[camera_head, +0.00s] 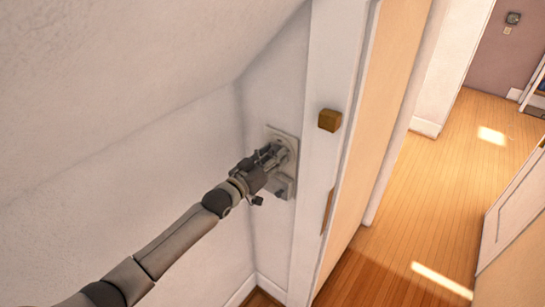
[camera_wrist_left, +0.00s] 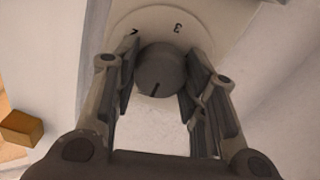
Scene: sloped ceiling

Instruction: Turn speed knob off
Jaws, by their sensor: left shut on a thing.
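The speed knob (camera_wrist_left: 160,70) is a dark grey round knob with a black pointer line, in front of a pale dial (camera_wrist_left: 152,19) with numerals. A "3" shows upside down, and another numeral is partly hidden by a finger. The pointer line faces the bottom of the left wrist view. My left gripper (camera_wrist_left: 160,76) has a finger on each side of the knob and is shut on it. In the head view my left gripper (camera_head: 274,156) reaches the wall plate (camera_head: 283,134) and hides the knob. My right gripper is not in view.
A grey boxy fitting (camera_head: 283,187) sits just below the plate. A brown wooden block (camera_head: 329,120) sticks out from the white door frame to the right; it also shows in the left wrist view (camera_wrist_left: 20,128). The sloped ceiling is close above my arm. Open wooden floor (camera_head: 440,205) lies right.

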